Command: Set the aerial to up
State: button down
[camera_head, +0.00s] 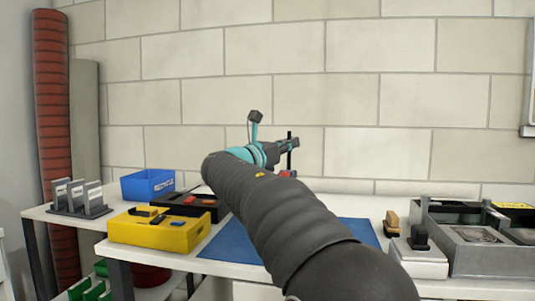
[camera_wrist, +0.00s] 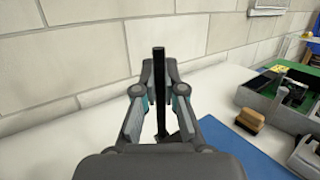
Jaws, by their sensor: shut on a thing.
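The aerial (camera_wrist: 160,62) is a thin black rod. It stands close to upright in the wrist view, between the two fingers of my gripper (camera_wrist: 159,76), which is shut on it. In the head view the aerial (camera_head: 289,135) shows as a short dark upright rod at the tip of my gripper (camera_head: 286,147). A small red part (camera_head: 288,173) shows just below it. The rest of the device that bears the aerial is mostly hidden behind my arm in the head view and behind my gripper in the wrist view.
A blue mat (camera_head: 228,241) lies on the white table. To its left are a yellow box (camera_head: 150,232), a dark case with red parts and a blue bin (camera_head: 140,187). To its right are a brush (camera_head: 393,222) and a grey tray (camera_head: 495,262). A block wall stands behind.

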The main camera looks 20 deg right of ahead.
jog(key=shift+s+d+f, duration=0.1)
jog(key=shift+d, duration=0.1)
jog(key=c, duration=1.2)
grip_release()
jog(key=v, duration=1.2)
